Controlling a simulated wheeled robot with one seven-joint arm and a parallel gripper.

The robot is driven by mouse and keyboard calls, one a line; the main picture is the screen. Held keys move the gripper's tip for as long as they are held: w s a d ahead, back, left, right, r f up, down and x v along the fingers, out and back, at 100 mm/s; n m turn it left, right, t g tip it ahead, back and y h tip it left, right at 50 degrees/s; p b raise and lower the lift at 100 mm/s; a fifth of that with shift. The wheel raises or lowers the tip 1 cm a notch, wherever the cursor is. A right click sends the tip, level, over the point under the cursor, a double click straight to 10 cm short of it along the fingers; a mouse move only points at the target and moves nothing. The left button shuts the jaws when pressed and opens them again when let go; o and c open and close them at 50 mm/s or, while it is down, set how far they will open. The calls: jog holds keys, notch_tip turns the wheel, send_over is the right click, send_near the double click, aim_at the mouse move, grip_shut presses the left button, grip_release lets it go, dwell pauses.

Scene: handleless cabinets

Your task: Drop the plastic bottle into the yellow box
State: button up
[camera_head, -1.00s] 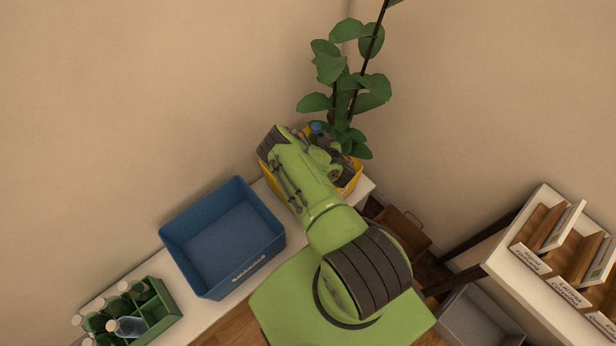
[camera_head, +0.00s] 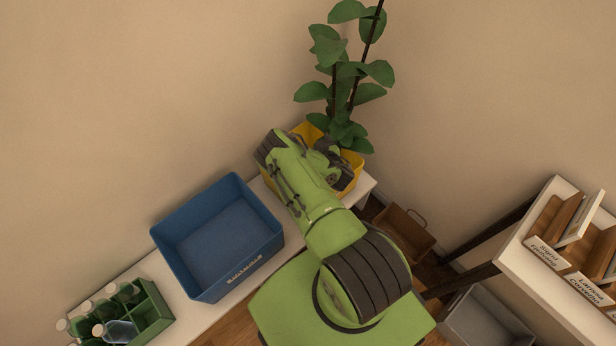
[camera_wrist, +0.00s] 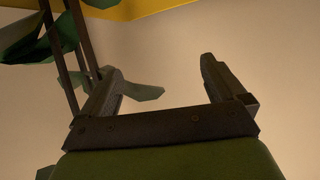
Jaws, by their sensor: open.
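The yellow box (camera_head: 355,160) stands at the far right end of the white surface, partly hidden by my arm. Its yellow edge (camera_wrist: 150,10) also crosses the top of the wrist view. My gripper (camera_wrist: 162,65) is open, with nothing between its fingers. No bottle shows at the gripper, and the inside of the box is mostly hidden. Several clear bottles, one of them lying tilted (camera_head: 118,331), are in the green crate (camera_head: 155,312) at the lower left.
A blue bin (camera_head: 215,235), seemingly empty, stands between the green crate and the yellow box. A leafy plant (camera_head: 350,85) rises at the yellow box, and its leaves (camera_wrist: 145,90) come close to my left finger. A brown box (camera_head: 403,235) and shelf (camera_head: 560,270) are at right.

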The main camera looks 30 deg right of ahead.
jog(key=p+v, duration=0.5)
jog(key=v, duration=1)
jog(key=shift+s+r, duration=0.25)
jog(key=shift+s, duration=0.05)
